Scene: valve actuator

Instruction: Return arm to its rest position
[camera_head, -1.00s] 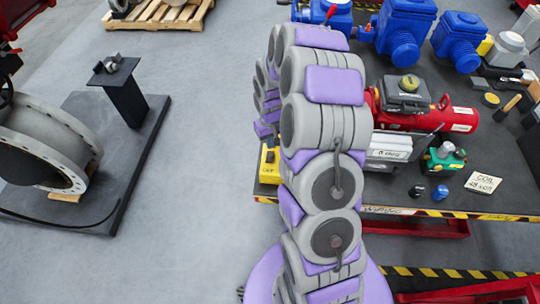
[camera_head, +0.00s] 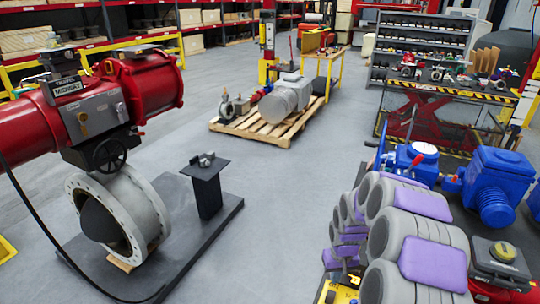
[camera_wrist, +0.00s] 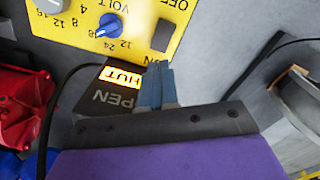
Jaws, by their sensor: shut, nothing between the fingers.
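My arm (camera_head: 410,235), grey with purple pads, stands folded at the lower right of the head view. I cannot make out its gripper there. In the wrist view my gripper (camera_wrist: 157,85) shows two blue-grey fingers pressed together, with nothing between them. Beyond the fingertips is a yellow control panel (camera_wrist: 125,45) with a blue VOLT dial (camera_wrist: 109,25), seen upside down. Behind the fingers a dark indicator box (camera_wrist: 100,92) carries a lit yellow sign and the letters PEN. I cannot tell whether the fingers touch it.
A red valve actuator (camera_head: 155,88) sits on a grey flanged valve (camera_head: 147,215) at the left. A black pedestal (camera_head: 208,195) stands beside it. Blue actuators (camera_head: 495,180) stand close to my arm at the right. A wooden pallet (camera_head: 265,130) lies farther back. Grey floor between is clear.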

